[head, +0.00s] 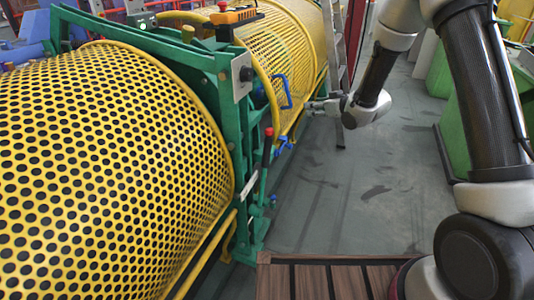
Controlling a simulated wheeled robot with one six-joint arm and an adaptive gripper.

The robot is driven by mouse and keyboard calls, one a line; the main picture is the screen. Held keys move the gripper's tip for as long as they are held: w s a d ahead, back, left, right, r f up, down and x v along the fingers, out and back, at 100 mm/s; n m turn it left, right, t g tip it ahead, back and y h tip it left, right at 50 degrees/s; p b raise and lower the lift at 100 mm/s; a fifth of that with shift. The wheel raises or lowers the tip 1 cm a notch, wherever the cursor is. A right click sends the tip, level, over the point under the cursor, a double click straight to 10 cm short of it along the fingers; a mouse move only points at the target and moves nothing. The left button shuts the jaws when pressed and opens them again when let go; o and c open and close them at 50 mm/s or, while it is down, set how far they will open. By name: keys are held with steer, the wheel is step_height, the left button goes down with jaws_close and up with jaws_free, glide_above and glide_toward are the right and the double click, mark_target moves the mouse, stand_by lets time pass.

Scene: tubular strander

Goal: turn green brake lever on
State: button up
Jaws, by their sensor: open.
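The brake lever (267,150) stands nearly upright beside the green machine frame (250,110), in the middle of the head view. My gripper (314,105) is open and empty. It is to the right of the lever and higher in the picture, near the blue handle on the yellow guard, and apart from the lever. The fingers are small in the picture, and their exact distance from the guard is hard to tell.
A large perforated yellow guard (100,160) fills the left, with another yellow guard (285,45) behind. A blue handle (283,92) sticks out near my gripper. A ladder (335,50) stands behind. Grey floor (350,200) is clear right of the machine. A green bin (460,110) stands right.

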steer(key=s+a+f+y, duration=0.2)
steer(key=a+f+y, duration=0.2)
steer(key=a+f, duration=0.45)
steer(key=g+y, duration=0.1)
steer(key=y, duration=0.3)
glide_toward(267, 153)
steer(key=w+a, duration=0.2)
steer(key=w, duration=0.1)
steer(key=x, duration=0.7)
steer(key=shift+a+f, duration=0.35)
steer(key=shift+f, duration=0.05)
jaws_close()
